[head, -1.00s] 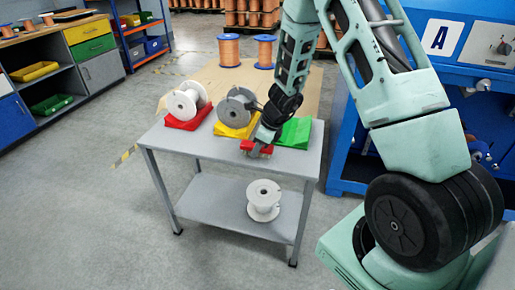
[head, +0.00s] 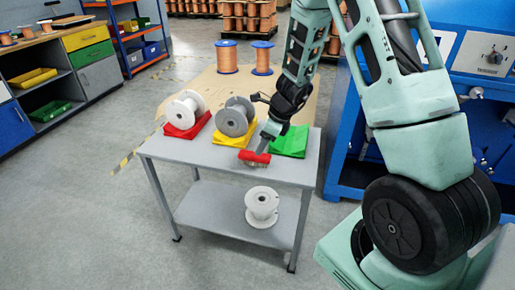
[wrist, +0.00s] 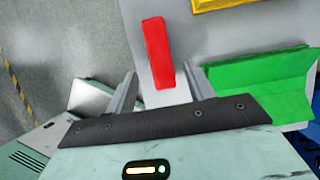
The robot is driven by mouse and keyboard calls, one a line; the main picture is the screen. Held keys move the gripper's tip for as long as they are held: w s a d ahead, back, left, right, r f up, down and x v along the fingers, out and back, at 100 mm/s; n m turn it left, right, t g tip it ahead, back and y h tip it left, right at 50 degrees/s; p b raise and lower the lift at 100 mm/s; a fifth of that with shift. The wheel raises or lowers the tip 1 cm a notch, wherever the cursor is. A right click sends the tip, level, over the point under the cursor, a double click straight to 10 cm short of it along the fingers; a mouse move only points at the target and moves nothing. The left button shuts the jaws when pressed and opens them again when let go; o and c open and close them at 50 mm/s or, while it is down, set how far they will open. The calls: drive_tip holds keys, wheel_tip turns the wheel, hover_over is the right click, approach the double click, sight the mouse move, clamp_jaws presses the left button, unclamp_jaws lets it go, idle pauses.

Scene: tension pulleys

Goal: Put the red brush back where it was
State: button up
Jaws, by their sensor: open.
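The red brush (head: 254,157) lies on the grey table (head: 180,147) near its front edge, in front of the yellow and green stands. In the wrist view the red brush (wrist: 158,52) shows as a long red bar. My gripper (head: 264,147) is just behind and above it in the head view. In the wrist view my gripper (wrist: 158,76) is open, with a finger on each side of the brush's near end and a gap on both sides. Whether the fingertips are level with the brush or above it I cannot tell.
A white spool (head: 187,109) sits on a red stand (head: 180,130), a grey spool (head: 235,117) on a yellow stand (head: 224,138). The green stand (head: 291,142) is empty, close right of my gripper. Another white spool (head: 262,203) stands on the lower shelf.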

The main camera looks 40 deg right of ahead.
drive_tip(key=a+p+v, duration=0.1)
drive_tip(key=v, duration=0.4)
drive_tip(key=s+a+r+n+g, duration=0.1)
drive_tip(key=s+a+r+n, duration=0.25)
drive_tip(key=a+n, duration=0.35)
drive_tip(key=s+a+r+n+g+y, duration=0.15)
drive_tip(key=s+a+n, duration=0.3)
drive_tip(key=a, duration=0.45)
drive_tip(key=s+a+r+n+g, duration=0.1)
drive_tip(key=s+a+r+n, duration=0.2)
drive_tip(key=a+n, duration=0.4)
drive_tip(key=s+a+r+n+h, duration=0.1)
drive_tip(key=s+a+n+h, duration=0.1)
drive_tip(key=s+n, duration=0.6)
drive_tip(key=s+a+r+n+h, duration=0.1)
drive_tip(key=s+a+r+n, duration=0.1)
drive_tip(key=s+n, duration=0.6)
drive_tip(key=shift+a+r+n+h, duration=0.25)
drive_tip(key=shift+a+n+h, duration=0.1)
drive_tip(key=shift+a+n, duration=0.4)
drive_tip(key=shift+d, duration=0.1)
wheel_tip(320, 180, up, 14)
drive_tip(key=p, duration=1.4)
